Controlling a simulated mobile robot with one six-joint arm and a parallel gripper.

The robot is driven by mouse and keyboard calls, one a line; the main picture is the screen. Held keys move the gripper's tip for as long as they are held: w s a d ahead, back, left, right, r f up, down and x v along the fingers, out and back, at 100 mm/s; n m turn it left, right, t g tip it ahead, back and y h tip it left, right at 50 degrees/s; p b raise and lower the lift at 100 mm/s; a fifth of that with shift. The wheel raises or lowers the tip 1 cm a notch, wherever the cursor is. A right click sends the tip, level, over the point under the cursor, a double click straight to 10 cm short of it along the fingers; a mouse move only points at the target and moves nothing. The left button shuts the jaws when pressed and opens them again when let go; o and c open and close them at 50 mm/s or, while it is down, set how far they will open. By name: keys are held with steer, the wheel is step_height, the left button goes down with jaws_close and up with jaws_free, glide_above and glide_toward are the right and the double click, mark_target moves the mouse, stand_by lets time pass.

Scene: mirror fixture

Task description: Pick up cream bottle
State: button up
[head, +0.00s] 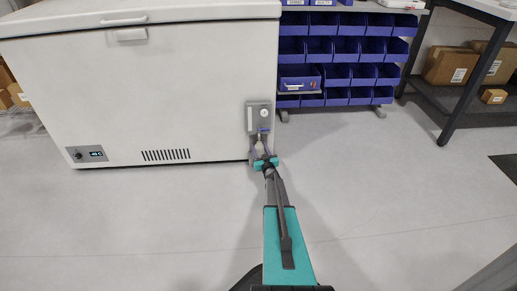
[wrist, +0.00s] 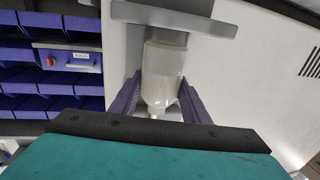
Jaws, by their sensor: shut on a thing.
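The cream bottle (wrist: 163,62) is a whitish, translucent cylinder with a rounded end and a small tip. In the wrist view it sits between the two purple fingers of my gripper (wrist: 160,90), which are shut on it. Its other end meets a grey collar at a grey bracket (wrist: 175,17); I cannot tell whether it is still seated there. In the head view the bottle (head: 260,142) is small and pale, partly hidden by my gripper (head: 259,147), just below a grey plate with a round white dial (head: 264,113).
The plate is at the right end of a large white chest freezer (head: 130,95). A rack of blue bins (head: 345,75) stands to the right, with a blue box (head: 299,78) in front. A dark-legged table (head: 475,75) with cartons is farther right. The foreground floor is clear.

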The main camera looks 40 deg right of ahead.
steer(key=p+v, duration=0.4)
steer(key=v, duration=1.3)
steer(key=w+a+r+n+t+y, duration=0.1)
steer(key=w+a+r+n+y, duration=0.45)
steer(key=a+r, duration=0.7)
steer(key=w+a+r+n+t+y, duration=0.1)
steer(key=w+a+r+n+y, duration=0.1)
steer(key=w+a+r+y, duration=1.05)
steer(key=s+a+r+n+g+y, duration=0.2)
steer(key=s+a+r+n, duration=0.1)
steer(key=a+r, duration=0.4)
steer(key=s+a+r+n+g+y, duration=0.1)
steer(key=s+a+r+n+g, duration=0.2)
steer(key=a+r, duration=0.4)
steer(key=s+a+r+n+g+y, duration=0.2)
steer(key=s+a+r, duration=0.3)
steer(key=a, duration=1.1)
step_height(320, 180, up, 3)
steer(key=shift+a+r+n+y, duration=0.15)
steer(key=shift+n+y, duration=0.15)
steer(key=shift+n, duration=0.35)
steer(key=shift+w, duration=0.1)
